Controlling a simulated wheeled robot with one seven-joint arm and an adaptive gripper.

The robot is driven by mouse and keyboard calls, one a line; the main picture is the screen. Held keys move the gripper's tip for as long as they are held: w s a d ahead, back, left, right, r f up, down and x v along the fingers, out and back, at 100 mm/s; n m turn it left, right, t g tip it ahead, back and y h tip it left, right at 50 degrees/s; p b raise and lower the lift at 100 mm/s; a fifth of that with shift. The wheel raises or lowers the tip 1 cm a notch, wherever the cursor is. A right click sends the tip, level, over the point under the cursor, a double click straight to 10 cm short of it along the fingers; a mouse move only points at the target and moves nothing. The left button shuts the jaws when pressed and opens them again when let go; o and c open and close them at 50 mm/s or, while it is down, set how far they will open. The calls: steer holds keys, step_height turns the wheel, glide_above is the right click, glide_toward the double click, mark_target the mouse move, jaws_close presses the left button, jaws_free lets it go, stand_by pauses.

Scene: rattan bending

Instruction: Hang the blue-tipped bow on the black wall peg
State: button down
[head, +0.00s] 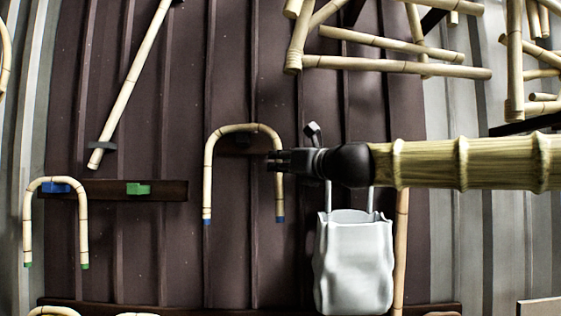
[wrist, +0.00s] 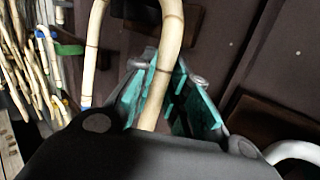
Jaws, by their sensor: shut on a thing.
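The blue-tipped bow (head: 244,129) is an upside-down U of pale cane in front of the dark wall, arch up, both blue tips down. My gripper (head: 275,161) is shut on its right leg from the right. In the wrist view the cane (wrist: 160,88) runs between the teal finger pads (wrist: 155,100). A dark wooden block (head: 232,149) shows on the wall just below the arch. The black peg is not clearly distinguishable against it, and I cannot tell whether the arch touches a peg.
A board (head: 168,190) at left has a blue peg (head: 56,187), where a green-tipped bow (head: 83,225) hangs, and a bare green peg (head: 138,188). A white bag (head: 354,262) hangs below my arm. A straight cane (head: 135,80) leans upper left; cane frames (head: 400,68) fill the upper right.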

steer(key=shift+w+a+f, duration=0.1)
steer(key=shift+w+a, duration=0.05)
steer(key=shift+w, duration=0.6)
steer(key=shift+w+f+b, duration=0.4)
steer(key=shift+w+b, duration=0.05)
steer(key=shift+f, duration=0.15)
steer(key=c, duration=1.3)
jaws_free()
steer(key=shift+w, duration=0.15)
